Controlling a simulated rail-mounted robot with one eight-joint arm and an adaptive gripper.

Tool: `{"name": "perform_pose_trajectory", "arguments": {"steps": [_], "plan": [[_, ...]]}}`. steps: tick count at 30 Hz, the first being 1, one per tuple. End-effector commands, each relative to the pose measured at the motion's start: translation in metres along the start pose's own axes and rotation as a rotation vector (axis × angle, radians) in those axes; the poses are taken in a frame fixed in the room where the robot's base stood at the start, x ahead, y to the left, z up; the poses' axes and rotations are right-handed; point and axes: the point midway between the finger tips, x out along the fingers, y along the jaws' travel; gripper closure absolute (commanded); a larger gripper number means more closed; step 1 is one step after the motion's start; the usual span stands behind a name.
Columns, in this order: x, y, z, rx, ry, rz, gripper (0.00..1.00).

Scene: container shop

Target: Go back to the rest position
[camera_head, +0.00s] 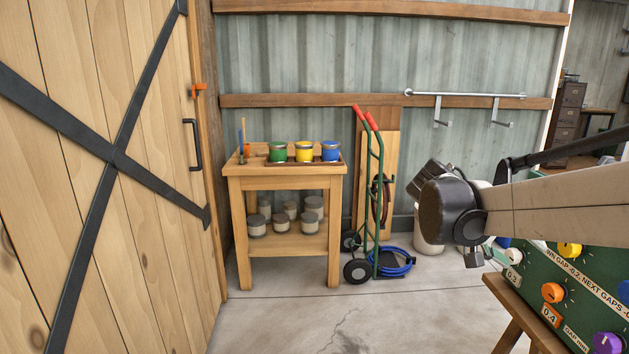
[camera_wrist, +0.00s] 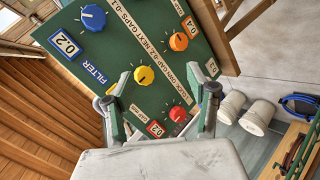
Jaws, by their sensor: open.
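My gripper (camera_wrist: 167,88) is open in the wrist view, with its two fingers apart and nothing held between them. The green panel (camera_wrist: 108,62) fills the view beyond the fingers. A yellow knob (camera_wrist: 144,75) shows close to the left finger, and a red knob (camera_wrist: 178,114) shows between the fingers. I cannot tell the exact distance from the fingertips to the panel. A blue knob (camera_wrist: 93,17) and an orange knob (camera_wrist: 179,41) are farther up. In the head view the panel (camera_head: 535,280) is at the lower right, below my arm; my fingers are not clear there.
A wooden table (camera_head: 285,184) with green, yellow and blue pots stands at the back wall. A hand truck (camera_head: 376,190) and a coiled blue hose (camera_head: 397,262) are right of it. A white bucket (camera_head: 427,235) stands behind my arm. The concrete floor (camera_head: 300,320) in front is clear.

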Motion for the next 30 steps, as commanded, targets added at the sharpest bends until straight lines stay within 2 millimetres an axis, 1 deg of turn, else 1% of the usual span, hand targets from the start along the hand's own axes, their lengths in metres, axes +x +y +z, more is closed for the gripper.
{"name": "perform_pose_trajectory", "arguments": {"steps": [1,8,21,27,30], "plan": [[-0.006,0.001,0.012,-0.018,0.009,-0.052,0.47],[-0.029,-0.011,0.062,-0.09,0.065,-0.293,0.47],[-0.086,-0.047,0.161,-0.144,0.219,-0.728,0.47],[-0.111,-0.063,0.201,-0.128,0.299,-0.899,0.47],[-0.121,-0.07,0.215,-0.115,0.333,-0.962,0.47]]}}
